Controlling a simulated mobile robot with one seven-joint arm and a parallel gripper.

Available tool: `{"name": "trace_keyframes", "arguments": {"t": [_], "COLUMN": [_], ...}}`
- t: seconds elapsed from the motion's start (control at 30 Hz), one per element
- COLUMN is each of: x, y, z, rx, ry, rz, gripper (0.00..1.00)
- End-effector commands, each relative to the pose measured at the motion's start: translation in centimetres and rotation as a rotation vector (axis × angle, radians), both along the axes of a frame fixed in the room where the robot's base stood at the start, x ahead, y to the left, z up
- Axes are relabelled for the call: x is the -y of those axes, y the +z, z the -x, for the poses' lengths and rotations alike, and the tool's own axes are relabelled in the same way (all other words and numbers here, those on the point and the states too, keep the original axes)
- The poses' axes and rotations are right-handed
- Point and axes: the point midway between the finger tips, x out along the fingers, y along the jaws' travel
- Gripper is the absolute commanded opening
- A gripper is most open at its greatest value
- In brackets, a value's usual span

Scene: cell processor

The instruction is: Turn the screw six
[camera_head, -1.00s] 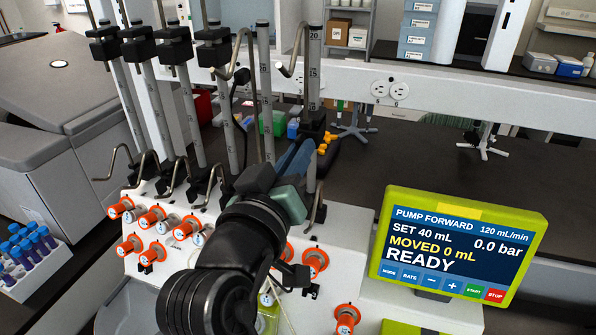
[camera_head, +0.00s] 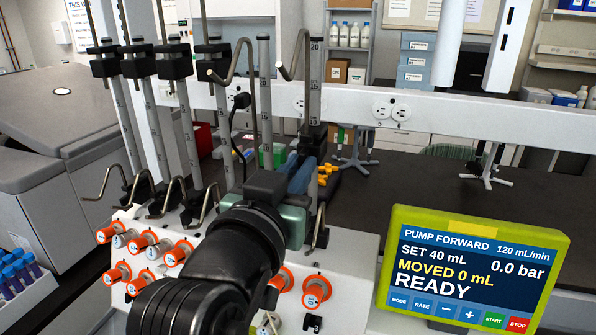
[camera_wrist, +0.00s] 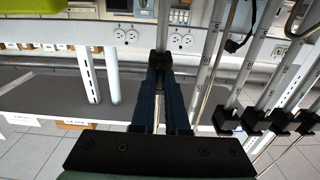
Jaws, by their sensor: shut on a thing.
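My gripper (camera_head: 311,158) reaches to the rightmost graduated pole (camera_head: 315,85), the sixth counted from the left in the head view. Its blue-grey fingers are shut at a black block (camera_head: 313,138) low on that pole, just under the 10 mark. In the wrist view my gripper (camera_wrist: 161,68) has its fingers on both sides of this black block (camera_wrist: 162,62), with the pole (camera_wrist: 164,25) rising behind. The screw itself is hidden between the fingers, and no number on it can be read. My wrist covers part of the white machine.
Several other poles with raised black clamps (camera_head: 139,60) stand to the left. Bent metal hooks (camera_head: 296,55) rise close to my gripper. Orange-ringed knobs (camera_head: 316,291) sit on the white panel. A green-framed screen (camera_head: 475,268) at the right reads READY. The dark bench (camera_head: 440,190) behind is partly clear.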

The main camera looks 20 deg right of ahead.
Motion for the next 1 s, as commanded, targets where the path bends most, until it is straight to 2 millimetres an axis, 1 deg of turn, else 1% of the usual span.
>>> {"name": "trace_keyframes", "arguments": {"t": [0.27, 0.3, 0.43, 0.47, 0.77, 0.87, 0.97, 1.0], "x": [0.0, 0.0, 0.0, 0.0, -0.1, -0.6, -1.5, -2.0], "y": [0.1, 0.1, 0.1, 0.1, 0.0, 0.0, -0.2, -0.2], "z": [0.0, 0.0, 0.0, 0.0, 0.1, 0.7, 2.0, 2.7], "rx": [0.001, 0.001, 0.001, 0.001, 0.001, 0.003, 0.003, 0.004], "ry": [0.001, 0.001, 0.001, 0.0, 0.001, 0.002, 0.005, 0.005], "rz": [0.0, 0.0, 0.0, 0.0, 0.001, 0.002, 0.002, 0.001], "gripper": [0.0, 0.17, 0.41, 0.42, 0.42, 0.42, 0.42, 0.42]}}
